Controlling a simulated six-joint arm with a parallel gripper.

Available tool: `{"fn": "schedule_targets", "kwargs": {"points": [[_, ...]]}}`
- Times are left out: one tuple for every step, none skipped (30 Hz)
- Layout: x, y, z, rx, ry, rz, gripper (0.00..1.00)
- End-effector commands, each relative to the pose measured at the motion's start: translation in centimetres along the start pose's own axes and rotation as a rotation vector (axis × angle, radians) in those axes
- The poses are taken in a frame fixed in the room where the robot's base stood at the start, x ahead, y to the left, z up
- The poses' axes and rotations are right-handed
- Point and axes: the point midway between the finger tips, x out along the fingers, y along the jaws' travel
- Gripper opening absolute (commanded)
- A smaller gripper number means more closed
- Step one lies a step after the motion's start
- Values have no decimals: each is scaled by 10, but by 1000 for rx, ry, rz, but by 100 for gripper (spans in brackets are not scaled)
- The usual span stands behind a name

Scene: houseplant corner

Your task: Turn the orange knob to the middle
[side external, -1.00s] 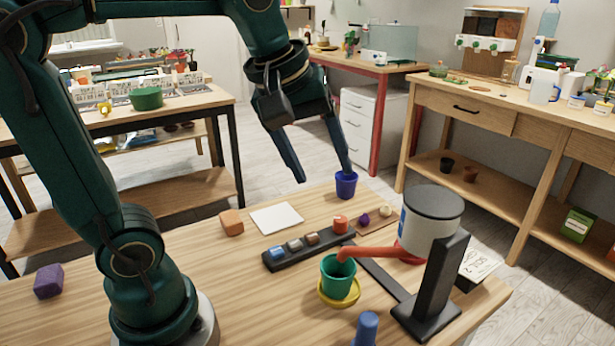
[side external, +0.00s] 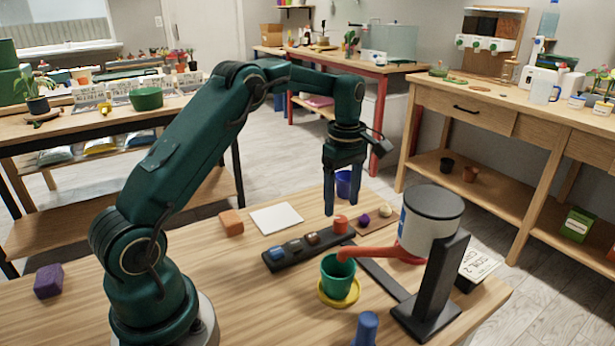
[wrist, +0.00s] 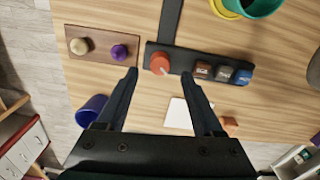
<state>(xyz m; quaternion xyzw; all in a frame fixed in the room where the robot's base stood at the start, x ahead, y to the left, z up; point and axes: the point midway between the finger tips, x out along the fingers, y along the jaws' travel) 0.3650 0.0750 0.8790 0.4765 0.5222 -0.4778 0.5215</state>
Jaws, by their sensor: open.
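The orange knob (side external: 341,224) is at one end of a dark control strip (side external: 276,262). In the wrist view the knob (wrist: 160,63) shows a small pale mark on its lower side; its exact setting is hard to read. Brown, grey and blue buttons (side external: 278,252) sit in a row along the strip beside it. My gripper (side external: 341,206) is open, pointing down, above the knob. In the wrist view the knob appears between and slightly beyond the fingertips (wrist: 160,74), with no visible contact.
A blue cup (side external: 344,186) stands behind my gripper. A brown board (wrist: 88,52) with tan and purple knobs lies beside the strip. A green pot (side external: 338,278) on a yellow saucer (side external: 325,299) sits under a red spout (side external: 372,253). A white square (side external: 277,218) lies nearby.

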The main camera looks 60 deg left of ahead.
Motion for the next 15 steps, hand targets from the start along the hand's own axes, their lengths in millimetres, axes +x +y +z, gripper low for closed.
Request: {"fn": "schedule_targets", "kwargs": {"points": [[6, -1, 0, 0, -1, -3, 68], [11, -1, 0, 0, -1, -3, 68], [16, -1, 0, 1, -1, -4, 68], [20, -1, 0, 1, -1, -4, 68], [24, -1, 0, 1, -1, -4, 68], [28, -1, 0, 1, 0, -3, 68], [32, -1, 0, 1, 0, -2, 68], [35, -1, 0, 1, 0, -2, 68], [38, -1, 0, 1, 0, -2, 68], [40, -1, 0, 1, 0, -1, 68], [41, 0, 0, 1, 0, 0, 68], [42, 0, 0, 1, 0, 0, 68], [43, 0, 0, 1, 0, 1, 68], [43, 0, 0, 1, 0, 1, 68], [43, 0, 0, 2, 0, 1, 68]]}}
